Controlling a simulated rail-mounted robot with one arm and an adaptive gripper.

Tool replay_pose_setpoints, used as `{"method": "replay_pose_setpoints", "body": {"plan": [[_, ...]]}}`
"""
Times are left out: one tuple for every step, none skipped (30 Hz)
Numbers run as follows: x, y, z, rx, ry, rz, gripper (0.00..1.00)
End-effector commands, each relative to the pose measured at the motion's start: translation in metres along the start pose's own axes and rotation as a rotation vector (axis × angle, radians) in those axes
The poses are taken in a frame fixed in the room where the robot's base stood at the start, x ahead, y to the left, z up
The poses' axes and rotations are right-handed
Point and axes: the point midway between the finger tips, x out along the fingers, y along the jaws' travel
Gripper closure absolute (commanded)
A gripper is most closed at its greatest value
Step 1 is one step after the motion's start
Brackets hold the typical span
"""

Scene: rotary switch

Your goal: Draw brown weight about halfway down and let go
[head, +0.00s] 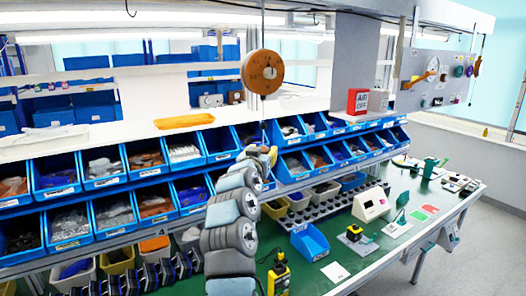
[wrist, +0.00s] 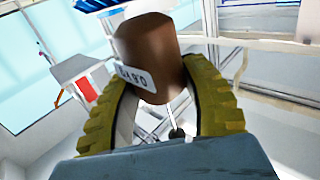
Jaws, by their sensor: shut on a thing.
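The brown weight (wrist: 150,48) shows in the wrist view as a brown cylinder with a white printed label. It sits between the two yellow ribbed fingers of my gripper (wrist: 160,95), which are shut on it. A thin pale rod with a dark end (wrist: 176,130) shows below the weight, between the fingers. In the head view my gripper (head: 262,155) is in front of the blue bins, below a hanging brown disc (head: 262,72) with a dial-like face. The weight cannot be told apart clearly from the fingers there.
Rows of blue parts bins (head: 105,165) stand close behind my arm. A red sign box (head: 357,100) stands on the shelf at right. The green bench (head: 400,245) holds a cream box (head: 370,205), a yellow-black device (head: 278,275) and small parts. Its right side has some clear room.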

Motion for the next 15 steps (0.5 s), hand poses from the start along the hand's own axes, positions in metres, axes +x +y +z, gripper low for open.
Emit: {"method": "replay_pose_setpoints", "body": {"plan": [[0.0001, 0.0007, -0.0011, 0.0, 0.0, 0.001, 0.95], [0.0001, 0.0007, -0.0014, 0.0, 0.0, 0.001, 0.95], [0.0001, 0.0007, -0.0014, 0.0, 0.0, 0.001, 0.95], [0.0001, 0.0006, -0.0016, 0.0, 0.0, 0.001, 0.95], [0.0001, 0.0007, -0.0016, 0.001, 0.0, 0.001, 0.95], [0.0001, 0.0006, -0.0017, 0.001, 0.001, 0.001, 0.49], [0.0001, 0.0006, -0.0018, 0.001, 0.001, 0.001, 0.4], [0.0001, 0.0006, -0.0018, 0.001, 0.001, 0.001, 0.31], [0.0001, 0.0005, -0.0018, 0.001, 0.001, 0.001, 0.26], [0.0, 0.0005, -0.0018, 0.001, 0.001, 0.001, 0.26], [0.0, 0.0004, -0.0019, 0.001, 0.001, 0.001, 0.26], [0.0, 0.0003, -0.0019, 0.001, 0.001, 0.0, 0.26], [0.0, 0.0003, -0.0019, 0.001, 0.001, 0.0, 0.26], [0.0, 0.0003, -0.0019, 0.001, 0.001, 0.0, 0.26], [-0.0001, 0.0002, -0.002, 0.001, 0.001, 0.0, 0.26]]}}
